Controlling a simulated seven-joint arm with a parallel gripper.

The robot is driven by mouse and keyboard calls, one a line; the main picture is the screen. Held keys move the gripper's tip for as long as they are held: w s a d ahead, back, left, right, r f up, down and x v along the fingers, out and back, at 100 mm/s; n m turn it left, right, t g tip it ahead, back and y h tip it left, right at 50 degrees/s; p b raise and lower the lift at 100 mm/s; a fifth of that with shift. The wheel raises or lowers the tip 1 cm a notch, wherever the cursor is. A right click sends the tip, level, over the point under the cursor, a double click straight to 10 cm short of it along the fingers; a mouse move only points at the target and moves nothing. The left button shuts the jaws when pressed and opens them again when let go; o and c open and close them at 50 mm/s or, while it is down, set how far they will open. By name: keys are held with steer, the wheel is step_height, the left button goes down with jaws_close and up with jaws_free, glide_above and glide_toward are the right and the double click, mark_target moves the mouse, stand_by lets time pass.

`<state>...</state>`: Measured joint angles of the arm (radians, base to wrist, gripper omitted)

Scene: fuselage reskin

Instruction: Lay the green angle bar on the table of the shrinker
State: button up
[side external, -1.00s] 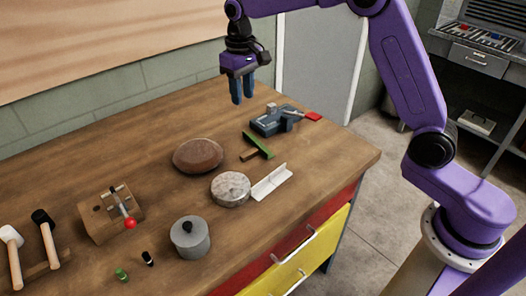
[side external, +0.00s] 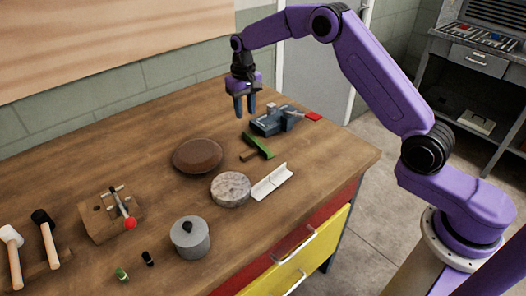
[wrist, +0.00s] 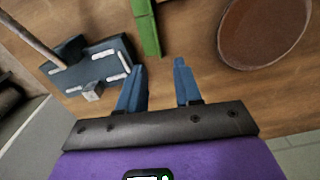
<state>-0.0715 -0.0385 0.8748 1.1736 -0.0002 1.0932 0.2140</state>
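My gripper (side external: 245,115) is open and empty, pointing down above the bench behind the bar. In the wrist view its blue fingers (wrist: 158,80) are apart, with only bench between them.
A brown round dish (side external: 198,155) lies left of the bar. A grey round block (side external: 230,189) and a white angle piece (side external: 272,182) are in front. A lidded grey pot (side external: 190,238), a wooden tool with a red knob (side external: 112,215) and mallets (side external: 45,235) stand farther left.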

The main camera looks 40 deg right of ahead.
step_height(320, 180, down, 4)
steer(key=shift+r, duration=0.1)
steer(key=shift+w+d+f, duration=0.1)
steer(key=shift+w+f, duration=0.1)
steer(key=shift+f, duration=1.15)
steer(key=shift+w+d+f, duration=0.1)
steer(key=shift+w+f, duration=0.1)
steer(key=shift+f, duration=1.1)
jaws_close()
